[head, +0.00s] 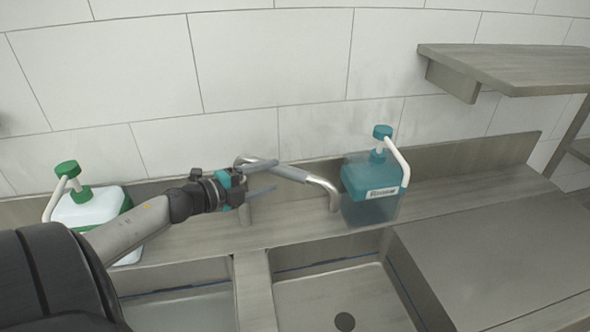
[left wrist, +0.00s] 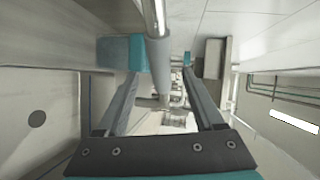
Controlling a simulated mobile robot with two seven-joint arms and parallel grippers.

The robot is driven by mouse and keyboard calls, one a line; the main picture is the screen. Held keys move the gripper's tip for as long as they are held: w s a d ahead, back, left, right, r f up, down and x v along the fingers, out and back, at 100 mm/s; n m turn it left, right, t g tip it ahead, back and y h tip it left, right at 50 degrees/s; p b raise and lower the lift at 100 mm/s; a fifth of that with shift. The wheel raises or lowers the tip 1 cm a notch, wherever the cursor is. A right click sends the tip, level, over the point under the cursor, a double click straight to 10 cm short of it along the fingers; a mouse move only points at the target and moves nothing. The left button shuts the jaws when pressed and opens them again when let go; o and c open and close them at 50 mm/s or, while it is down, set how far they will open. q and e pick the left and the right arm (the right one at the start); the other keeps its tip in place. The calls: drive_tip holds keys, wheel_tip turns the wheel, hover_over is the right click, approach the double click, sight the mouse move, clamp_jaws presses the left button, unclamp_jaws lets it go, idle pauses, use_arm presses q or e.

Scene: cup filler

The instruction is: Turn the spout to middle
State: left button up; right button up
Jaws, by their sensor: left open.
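The metal spout (head: 318,182) rises from the ledge behind the sinks and reaches right. Its bent end hangs over the ledge by the right basin, beside the blue bottle. My left gripper (head: 274,175) is open at the spout's near-base part, one finger partly covering it. In the left wrist view the spout (left wrist: 157,60) runs between the two fingers of the left gripper (left wrist: 152,72). I cannot tell whether either finger touches it. My right gripper is not in view.
A blue pump bottle (head: 370,192) stands right of the spout's end. A white bottle with a green pump (head: 92,210) stands at left, partly behind my arm. A divider (head: 256,295) separates two basins. A shelf (head: 500,68) juts out at upper right.

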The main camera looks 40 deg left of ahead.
use_arm(q)
drive_tip(key=x, duration=0.8)
drive_tip(key=shift+w, duration=0.4)
clamp_jaws()
idle(0.5)
idle(0.8)
